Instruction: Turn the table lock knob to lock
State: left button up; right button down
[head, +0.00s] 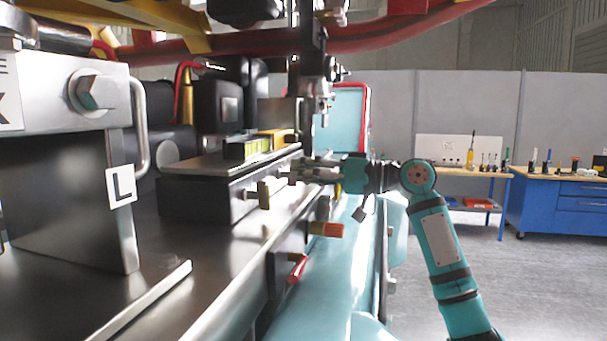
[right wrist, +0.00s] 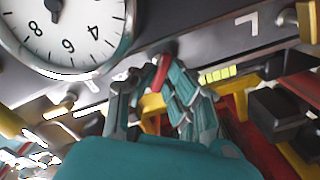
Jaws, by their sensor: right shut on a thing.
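My right gripper (head: 302,172) reaches in from the right to the front face of the dark metal table block (head: 200,198). In the right wrist view its fingers (right wrist: 150,82) are closed around a small red-handled knob (right wrist: 162,70), which I take to be the table lock knob. The fingers hide most of it, and its turn angle cannot be read. In the head view the gripper covers the knob. A pale knob (head: 267,190) sticks out of the same block, left of the gripper. My left gripper is not in view.
A red-tipped lever (head: 298,268) and an orange-ended knob (head: 326,230) stick out below the gripper. A round dial (right wrist: 62,35) sits close to the gripper in the right wrist view. A blue workbench (head: 560,200) stands far right, with open floor before it.

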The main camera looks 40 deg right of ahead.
jog(key=m+p, duration=0.2)
jog(key=m, duration=0.3)
jog(key=m+p, duration=0.2)
jog(key=m, duration=0.3)
jog(key=shift+f, duration=0.15)
jog(key=shift+m, duration=0.3)
dwell(0.4)
jog(key=c, duration=1.4)
grip_release()
jog(key=shift+o, duration=0.2)
jog(key=shift+f, duration=0.1)
jog(key=shift+f, duration=0.1)
jog(key=shift+f, duration=0.1)
